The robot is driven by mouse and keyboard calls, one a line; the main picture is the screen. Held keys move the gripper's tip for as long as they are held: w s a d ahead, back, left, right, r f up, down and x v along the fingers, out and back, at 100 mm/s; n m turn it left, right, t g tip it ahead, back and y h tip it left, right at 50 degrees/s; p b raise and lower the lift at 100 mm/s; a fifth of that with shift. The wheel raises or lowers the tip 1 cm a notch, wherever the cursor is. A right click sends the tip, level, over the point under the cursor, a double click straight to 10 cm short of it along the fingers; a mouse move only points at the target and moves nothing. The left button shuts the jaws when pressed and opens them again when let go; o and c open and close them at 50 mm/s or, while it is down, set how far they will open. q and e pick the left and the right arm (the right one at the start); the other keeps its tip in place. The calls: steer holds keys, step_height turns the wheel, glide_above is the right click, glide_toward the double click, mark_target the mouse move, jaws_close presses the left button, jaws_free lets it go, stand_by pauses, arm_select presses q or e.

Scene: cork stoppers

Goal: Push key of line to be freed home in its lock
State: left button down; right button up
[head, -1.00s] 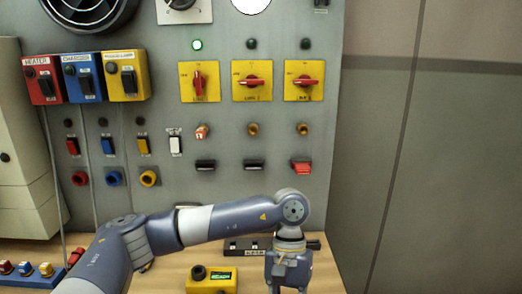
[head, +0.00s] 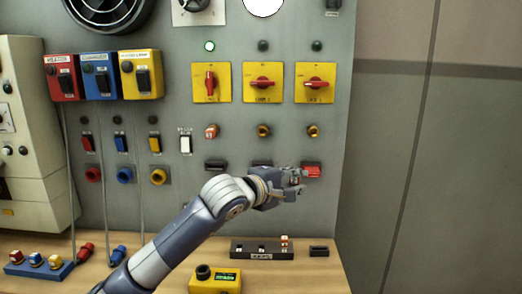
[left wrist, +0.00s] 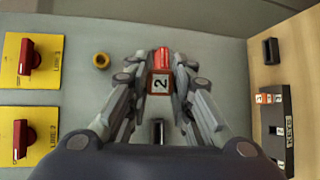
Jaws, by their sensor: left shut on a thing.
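My left gripper (head: 298,182) is up in front of the panel, below the line 3 lock and beside a red block there. In the left wrist view, its fingers (left wrist: 161,88) are shut on a key with a red-edged tag (left wrist: 159,84) marked 2. The key's shaft is hidden. The brass line 2 lock (head: 263,131) looks empty, as does the line 3 lock (head: 313,131), also in the left wrist view (left wrist: 101,60). A red-tagged key (head: 211,131) sits in the line 1 lock. The key is apart from these locks. My right gripper is out of view.
Yellow-plated rotary switches (head: 263,83) are above. On the bench stand a dark key rack (head: 248,249), a small black block (head: 319,251) and a yellow box (head: 207,284).

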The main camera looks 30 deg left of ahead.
arm_select(q)
steer(key=a+r+n+t+y, duration=0.2)
steer(key=a+r+y, duration=0.3)
steer(key=a+r, duration=0.3)
steer(key=w+a+p, duration=0.3)
steer(key=w+a, duration=0.1)
steer(key=shift+w+a+f, duration=0.25)
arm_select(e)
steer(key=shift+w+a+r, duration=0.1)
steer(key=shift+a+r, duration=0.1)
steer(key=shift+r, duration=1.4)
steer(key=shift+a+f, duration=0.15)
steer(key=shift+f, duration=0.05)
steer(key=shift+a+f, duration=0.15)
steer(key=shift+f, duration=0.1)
arm_select(q)
steer(key=shift+b, duration=0.6)
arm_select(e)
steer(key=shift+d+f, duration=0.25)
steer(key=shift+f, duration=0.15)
arm_select(q)
steer(key=shift+w+a, duration=0.35)
steer(key=shift+w, duration=0.15)
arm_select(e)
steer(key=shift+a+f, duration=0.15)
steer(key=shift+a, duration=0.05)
